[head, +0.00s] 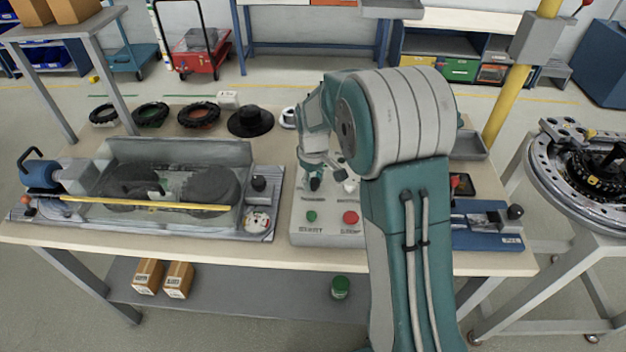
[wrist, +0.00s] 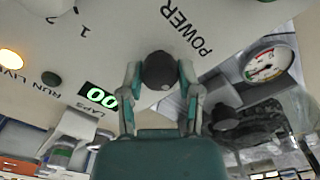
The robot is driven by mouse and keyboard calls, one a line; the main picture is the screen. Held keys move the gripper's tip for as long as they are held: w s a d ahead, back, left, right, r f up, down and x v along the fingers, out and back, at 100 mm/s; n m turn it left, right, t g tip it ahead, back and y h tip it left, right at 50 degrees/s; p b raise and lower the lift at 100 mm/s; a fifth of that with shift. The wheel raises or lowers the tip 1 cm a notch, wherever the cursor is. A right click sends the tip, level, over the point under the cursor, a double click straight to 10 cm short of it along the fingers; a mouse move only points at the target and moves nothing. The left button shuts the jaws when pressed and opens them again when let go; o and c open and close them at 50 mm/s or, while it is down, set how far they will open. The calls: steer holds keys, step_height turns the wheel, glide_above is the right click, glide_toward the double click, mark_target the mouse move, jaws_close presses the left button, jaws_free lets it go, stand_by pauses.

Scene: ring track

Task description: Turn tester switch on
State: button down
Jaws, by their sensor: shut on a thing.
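The tester's grey control panel (head: 300,222) stands at the front middle of the workbench. In the wrist view, a round black knob (wrist: 159,68) sits on the panel beside the word POWER. My gripper (wrist: 159,78) has its two fingers around this knob, one on each side, shut on it. In the head view my gripper (head: 315,180) reaches down to the panel's upper left, and my arm hides the panel's right part. A green display (wrist: 98,95) marked LAPS reads 00. An orange lamp (wrist: 10,59) by RUN LIVE glows.
A green button (head: 311,216) and a red button (head: 350,217) are on the panel's front. Left of it is a clear-covered rig (head: 160,190) with a gauge (head: 257,222). Black rings (head: 151,115) lie at the back. A blue fixture (head: 487,238) is on the right.

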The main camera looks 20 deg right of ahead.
mark_target(313, 180)
steer(key=shift+s+f+n, duration=0.1)
steer(key=shift+n, duration=0.55)
steer(key=shift+s+f+n, duration=0.1)
steer(key=shift+n, duration=0.85)
steer(key=shift+c, duration=1.5)
jaws_free()
steer(key=shift+w+r, duration=0.1)
steer(key=shift+r, duration=0.25)
step_height(313, 180, up, 12)
steer(key=shift+f, duration=0.25)
